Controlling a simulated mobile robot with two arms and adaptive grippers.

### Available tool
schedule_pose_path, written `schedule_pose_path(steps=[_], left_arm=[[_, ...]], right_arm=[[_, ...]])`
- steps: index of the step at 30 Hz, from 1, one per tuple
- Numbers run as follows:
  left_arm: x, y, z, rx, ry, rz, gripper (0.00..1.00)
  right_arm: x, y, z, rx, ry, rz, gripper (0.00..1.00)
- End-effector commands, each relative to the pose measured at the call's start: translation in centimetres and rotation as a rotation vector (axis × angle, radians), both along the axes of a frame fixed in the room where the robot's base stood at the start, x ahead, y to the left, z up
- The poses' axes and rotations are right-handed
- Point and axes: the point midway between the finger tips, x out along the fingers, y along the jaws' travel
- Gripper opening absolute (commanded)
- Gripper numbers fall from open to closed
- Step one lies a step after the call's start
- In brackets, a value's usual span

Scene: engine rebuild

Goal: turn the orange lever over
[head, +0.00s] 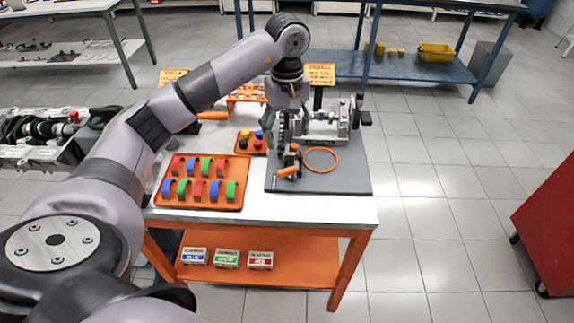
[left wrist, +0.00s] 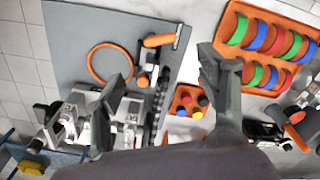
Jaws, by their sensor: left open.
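The orange lever (head: 287,172) is a short orange handle near the front left of the grey mat (head: 345,186), at the foot of the grey metal engine fixture (head: 325,125). In the left wrist view the lever (left wrist: 158,40) lies at the top, beyond my fingers, with a smaller orange-topped part (left wrist: 143,79) beside it. My left gripper (head: 284,118) points down above the fixture's left side, behind the lever in the head view. In the left wrist view its two fingers (left wrist: 167,72) are wide apart, with nothing held between them. My right gripper is not in view.
An orange ring (head: 321,173) lies on the mat right of the lever. An orange tray (head: 203,204) of coloured curved pieces is to the left; a small tray (head: 242,149) of coloured knobs is behind it. A red cabinet (head: 550,225) stands at far right, with open floor between.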

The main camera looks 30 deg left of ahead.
Motion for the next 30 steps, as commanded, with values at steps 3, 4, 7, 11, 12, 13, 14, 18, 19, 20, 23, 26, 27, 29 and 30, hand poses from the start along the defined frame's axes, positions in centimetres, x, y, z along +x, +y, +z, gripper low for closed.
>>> schedule_pose_path(steps=[3, 4, 7, 11, 12, 13, 14, 18, 19, 20, 23, 26, 27, 29, 30], left_arm=[[-0.1, 0.0, -2.6, 0.000, 0.005, 0.000, 0.67], [-0.1, 0.0, -3.3, 0.001, 0.004, 0.000, 0.67], [-0.1, 0.0, -5.5, 0.000, 0.004, 0.001, 0.67], [-0.1, 0.0, -8.1, -0.001, 0.003, 0.001, 0.67], [-0.1, 0.0, -8.7, -0.001, 0.003, 0.001, 0.67], [-0.1, 0.0, -9.2, 0.000, 0.002, 0.001, 0.67], [-0.1, 0.0, -9.7, -0.001, 0.002, 0.001, 0.67], [0.0, 0.0, -11.1, 0.000, 0.000, 0.001, 0.67], [0.0, 0.0, -11.3, 0.000, 0.000, 0.001, 0.67], [0.0, 0.0, -11.5, -0.001, -0.001, 0.001, 0.67], [0.0, 0.0, -11.8, 0.000, -0.002, 0.000, 0.67], [0.0, 0.0, -11.9, 0.000, -0.002, 0.000, 0.67], [0.0, 0.0, -11.9, 0.001, -0.003, 0.000, 0.67], [0.0, 0.0, -11.8, 0.001, -0.003, 0.001, 0.67], [0.0, 0.0, -11.8, 0.000, -0.002, 0.001, 0.66]], right_arm=[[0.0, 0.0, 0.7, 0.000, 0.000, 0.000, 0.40], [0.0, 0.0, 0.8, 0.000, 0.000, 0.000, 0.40], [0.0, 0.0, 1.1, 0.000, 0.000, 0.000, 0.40], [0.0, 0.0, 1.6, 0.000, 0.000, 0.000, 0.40], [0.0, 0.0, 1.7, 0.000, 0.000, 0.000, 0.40], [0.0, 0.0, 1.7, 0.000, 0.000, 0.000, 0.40], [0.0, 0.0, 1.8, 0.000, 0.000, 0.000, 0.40], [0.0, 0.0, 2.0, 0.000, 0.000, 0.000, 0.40], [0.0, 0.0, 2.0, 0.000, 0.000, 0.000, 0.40], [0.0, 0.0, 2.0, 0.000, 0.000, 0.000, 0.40], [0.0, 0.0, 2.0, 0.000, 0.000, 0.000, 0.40], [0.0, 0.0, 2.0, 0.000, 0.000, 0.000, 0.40], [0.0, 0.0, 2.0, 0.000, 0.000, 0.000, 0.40], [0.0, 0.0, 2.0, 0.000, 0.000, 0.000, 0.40], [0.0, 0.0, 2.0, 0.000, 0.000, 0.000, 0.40]])
